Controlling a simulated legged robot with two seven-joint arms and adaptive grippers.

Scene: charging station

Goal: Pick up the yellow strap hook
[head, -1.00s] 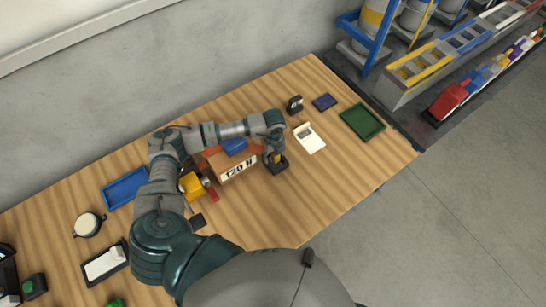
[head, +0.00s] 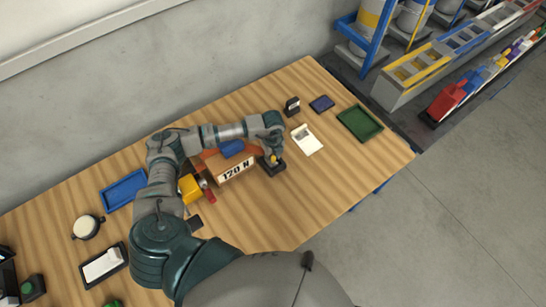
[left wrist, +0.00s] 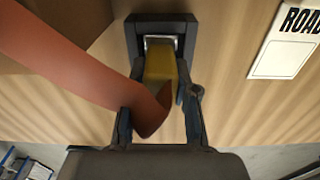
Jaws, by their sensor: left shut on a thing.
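The yellow strap hook (left wrist: 160,70) sits in a small black holder (left wrist: 132,42) on the wooden table in the left wrist view. My left gripper (left wrist: 160,115) is shut on the hook, with its fingers on either side of it. An orange-brown strap (left wrist: 75,70) comes in from the left and passes close by the left finger, covering part of it. In the head view my left gripper (head: 272,155) is just above the black holder (head: 277,169), and only a little yellow shows there. My right gripper is not in view.
A box marked 120 N (head: 237,170) stands just left of the gripper. A white card (head: 307,139), a green tray (head: 359,122) and a blue tray (head: 124,190) lie on the table (head: 300,205). The table's front right part is clear.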

